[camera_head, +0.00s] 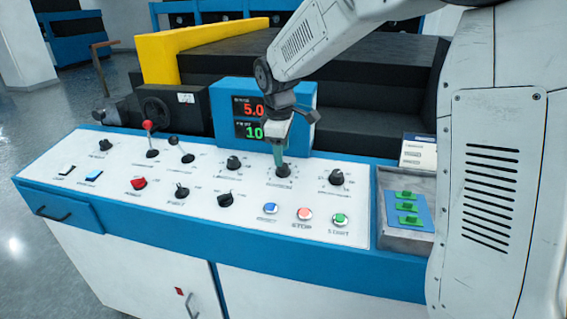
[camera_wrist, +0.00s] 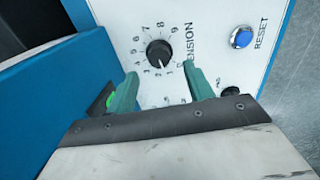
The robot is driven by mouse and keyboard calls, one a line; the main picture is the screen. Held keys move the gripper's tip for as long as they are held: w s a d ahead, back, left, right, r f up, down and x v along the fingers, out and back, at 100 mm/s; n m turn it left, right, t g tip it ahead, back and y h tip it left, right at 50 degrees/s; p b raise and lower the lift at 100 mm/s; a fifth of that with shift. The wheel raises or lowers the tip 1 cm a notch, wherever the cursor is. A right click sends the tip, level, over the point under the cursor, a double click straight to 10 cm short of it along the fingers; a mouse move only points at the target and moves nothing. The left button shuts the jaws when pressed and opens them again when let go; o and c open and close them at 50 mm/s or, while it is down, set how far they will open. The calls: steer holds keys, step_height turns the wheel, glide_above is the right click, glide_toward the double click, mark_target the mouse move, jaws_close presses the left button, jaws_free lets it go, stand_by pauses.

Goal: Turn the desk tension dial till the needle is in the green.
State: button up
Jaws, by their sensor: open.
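The tension dial (camera_wrist: 159,53) is a round black knob on the white panel, with a number ring and the word TENSION beside it. Its white pointer mark faces the low numbers at the bottom of the ring. In the head view the dial (camera_head: 283,170) sits right below my gripper (camera_head: 279,155). In the wrist view my gripper (camera_wrist: 160,70) is open, with one green finger on each side. The dial lies just beyond the fingertips, between their lines, and nothing is held. Contact cannot be told. I cannot make out a gauge needle or its green zone.
A blue display box (camera_head: 262,117) with red and green digits stands behind the dial. Other black knobs (camera_head: 233,162) (camera_head: 336,177) flank it. Blue, red and green push buttons (camera_head: 304,214) are in front. A grey tray (camera_head: 401,240) with green pieces is at right.

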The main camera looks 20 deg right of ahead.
mark_target(283, 167)
steer(key=f, duration=0.5)
steer(key=shift+w+d, duration=0.25)
steer(key=shift+w, duration=0.1)
